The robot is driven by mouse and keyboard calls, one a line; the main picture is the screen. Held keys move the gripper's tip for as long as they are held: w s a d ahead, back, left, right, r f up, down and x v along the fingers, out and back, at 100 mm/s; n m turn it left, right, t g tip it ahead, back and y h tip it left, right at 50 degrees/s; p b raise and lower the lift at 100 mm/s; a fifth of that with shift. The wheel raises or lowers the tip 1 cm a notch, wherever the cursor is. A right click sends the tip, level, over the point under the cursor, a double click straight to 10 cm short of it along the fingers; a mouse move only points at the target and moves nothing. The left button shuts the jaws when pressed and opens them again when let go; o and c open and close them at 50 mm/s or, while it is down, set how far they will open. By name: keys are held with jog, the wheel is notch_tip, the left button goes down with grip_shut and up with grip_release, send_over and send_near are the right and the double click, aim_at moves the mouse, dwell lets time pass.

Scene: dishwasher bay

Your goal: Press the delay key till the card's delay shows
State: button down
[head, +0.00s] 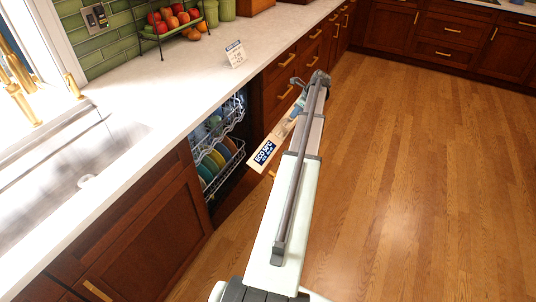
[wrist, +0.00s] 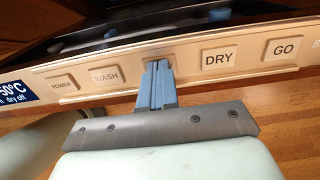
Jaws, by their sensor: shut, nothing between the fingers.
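The dishwasher's key strip runs across the wrist view, with keys POWER (wrist: 62,83), WASH (wrist: 105,75), DRY (wrist: 219,57) and GO (wrist: 285,48). My gripper (wrist: 157,66) is shut and empty, with its blue fingertips over the key between WASH and DRY. The fingers hide that key's label, and I cannot tell whether they touch it.
The dishwasher door is open, with plates in the lower rack (head: 222,160). A fruit stand (head: 172,20) stands at the back of the counter (head: 175,90). The sink (head: 60,165) is at the left. The wooden floor (head: 430,170) at the right is clear.

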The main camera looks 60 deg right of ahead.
jog(key=shift+v, duration=2.95)
